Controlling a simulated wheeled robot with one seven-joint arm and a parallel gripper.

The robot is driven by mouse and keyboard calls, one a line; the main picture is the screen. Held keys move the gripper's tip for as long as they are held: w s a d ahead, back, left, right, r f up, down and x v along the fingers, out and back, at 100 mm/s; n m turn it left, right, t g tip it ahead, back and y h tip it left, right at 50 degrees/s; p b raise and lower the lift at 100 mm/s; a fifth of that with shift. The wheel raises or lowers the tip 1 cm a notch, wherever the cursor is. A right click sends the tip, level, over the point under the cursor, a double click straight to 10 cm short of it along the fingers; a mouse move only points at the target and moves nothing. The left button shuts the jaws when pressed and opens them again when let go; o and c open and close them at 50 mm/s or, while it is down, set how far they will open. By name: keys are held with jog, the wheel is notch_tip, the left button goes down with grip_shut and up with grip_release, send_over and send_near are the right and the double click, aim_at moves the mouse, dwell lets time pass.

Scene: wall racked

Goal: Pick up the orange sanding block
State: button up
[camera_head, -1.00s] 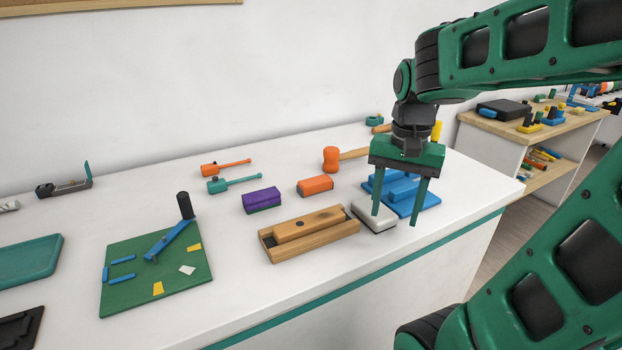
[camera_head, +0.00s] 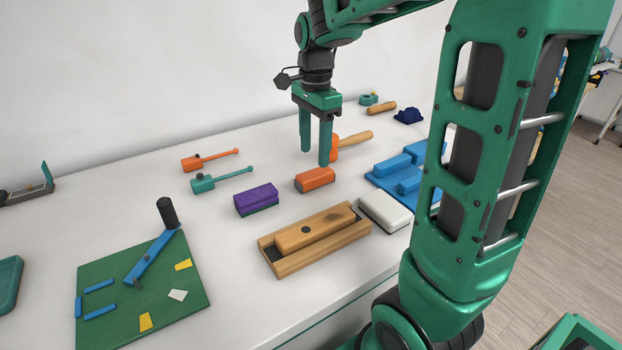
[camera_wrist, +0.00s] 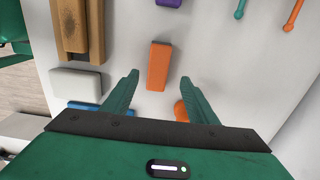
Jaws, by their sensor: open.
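The orange sanding block (camera_head: 315,179) lies on the white bench top, between a purple block and a blue tray. In the wrist view the orange block (camera_wrist: 159,66) lies ahead of and between my fingertips, with nothing touching it. My gripper (camera_head: 315,158) is open and empty. It points down and hangs above the bench near the orange block. In the wrist view both fingers (camera_wrist: 160,88) show apart. An orange mallet head (camera_head: 335,149) is partly hidden behind the right finger.
The purple block (camera_head: 256,199) is left of the orange one. A wooden block in a wooden holder (camera_head: 275,263) and a white block (camera_head: 385,211) lie in front. The blue tray (camera_head: 381,182) is at right. Orange (camera_head: 193,163) and teal (camera_head: 203,184) tools lie at left.

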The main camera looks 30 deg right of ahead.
aim_at(315, 172)
jog(key=shift+s+f, duration=0.15)
jog(key=shift+f, duration=2.7)
jog(key=c, duration=1.2)
